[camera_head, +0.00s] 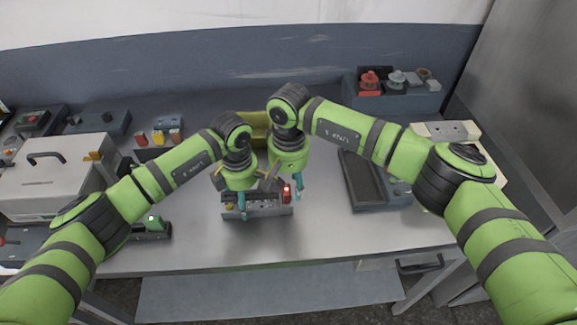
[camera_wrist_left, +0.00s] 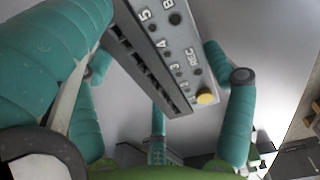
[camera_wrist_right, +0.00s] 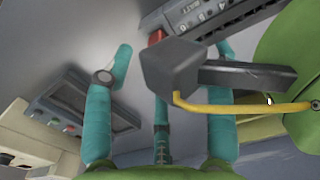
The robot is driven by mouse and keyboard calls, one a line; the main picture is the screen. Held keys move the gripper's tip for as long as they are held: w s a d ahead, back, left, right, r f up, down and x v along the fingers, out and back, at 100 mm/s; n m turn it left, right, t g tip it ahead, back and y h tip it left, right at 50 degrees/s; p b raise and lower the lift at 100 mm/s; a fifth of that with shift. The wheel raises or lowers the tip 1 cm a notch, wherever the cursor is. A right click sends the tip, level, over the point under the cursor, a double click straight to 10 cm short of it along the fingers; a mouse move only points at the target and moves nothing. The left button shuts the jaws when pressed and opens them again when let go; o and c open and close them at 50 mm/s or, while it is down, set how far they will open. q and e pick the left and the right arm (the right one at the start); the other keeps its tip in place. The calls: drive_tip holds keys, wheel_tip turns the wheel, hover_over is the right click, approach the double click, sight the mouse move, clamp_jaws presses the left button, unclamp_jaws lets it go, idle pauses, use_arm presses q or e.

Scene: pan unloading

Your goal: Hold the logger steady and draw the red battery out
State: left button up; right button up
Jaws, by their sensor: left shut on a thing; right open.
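The logger (camera_head: 262,210) is a grey box on the bench, with a row of numbered ports, a REC label and a yellow button in the left wrist view (camera_wrist_left: 178,58). My left gripper (camera_head: 234,205) is shut on the logger's left part, its teal fingers on either side. The red battery (camera_head: 287,195) stands at the logger's right end; its top looks bright red. My right gripper (camera_head: 290,188) is open close to it. In the right wrist view the battery (camera_wrist_right: 156,37) lies between the spread fingertips, partly hidden; I cannot tell if they touch it.
A dark tray-like device (camera_head: 365,180) lies to the right. A white case (camera_head: 55,178) and a small green-topped device (camera_head: 153,224) are on the left. A rack with red and grey knobs (camera_head: 395,95) stands at the back right. The bench front is clear.

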drive_tip(key=shift+f, duration=0.95)
drive_tip(key=c, duration=1.1)
clamp_jaws()
